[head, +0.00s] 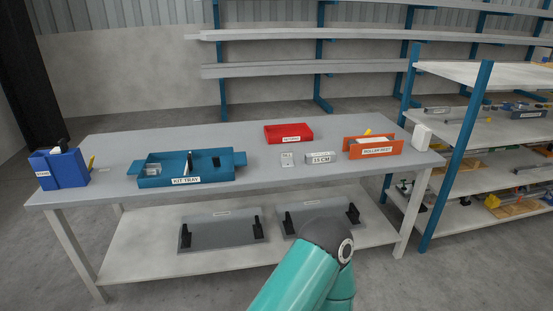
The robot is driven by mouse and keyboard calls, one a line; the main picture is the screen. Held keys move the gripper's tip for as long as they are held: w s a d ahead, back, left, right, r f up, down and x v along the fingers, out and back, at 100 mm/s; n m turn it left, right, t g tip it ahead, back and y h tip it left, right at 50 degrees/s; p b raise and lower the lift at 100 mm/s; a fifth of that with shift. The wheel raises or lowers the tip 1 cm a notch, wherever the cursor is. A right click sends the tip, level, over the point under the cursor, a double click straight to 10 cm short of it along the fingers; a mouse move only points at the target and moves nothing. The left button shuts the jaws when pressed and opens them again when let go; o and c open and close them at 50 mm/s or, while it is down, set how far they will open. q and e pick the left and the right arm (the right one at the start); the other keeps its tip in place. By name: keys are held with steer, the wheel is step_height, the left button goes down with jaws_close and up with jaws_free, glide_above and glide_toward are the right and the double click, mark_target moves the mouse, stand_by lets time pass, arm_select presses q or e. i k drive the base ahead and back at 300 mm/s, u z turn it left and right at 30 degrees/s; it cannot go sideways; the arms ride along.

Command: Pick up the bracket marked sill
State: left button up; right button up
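I cannot make out any bracket marked sill; the small labels are too blurred to read. A small light-grey plate-like piece (287,159) lies on the workbench (250,150), right of its middle, and I cannot tell what it is. The blue kit tray (160,183) on the left half of the bench holds a pale piece (153,169) at its left end and dark and white upright parts (193,163). A teal arm link of mine with a dark joint rises at the bottom centre, in front of the bench. Neither gripper is in view.
A red bin (288,133), a block marked 15 CM (320,157) and an orange roller rest (373,148) are on the right half. A blue container (58,168) stands at the left end. Two grey panels (220,231) (318,216) with black handles lie on the lower shelf. Racks stand behind and right.

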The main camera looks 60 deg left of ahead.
mark_target(286, 157)
steer(key=u, duration=3.25)
steer(key=k, duration=0.1)
steer(key=z, duration=1.65)
steer(key=i, duration=0.15)
steer(key=z, duration=1.15)
steer(key=i, duration=1.95)
steer(key=u, duration=2.1)
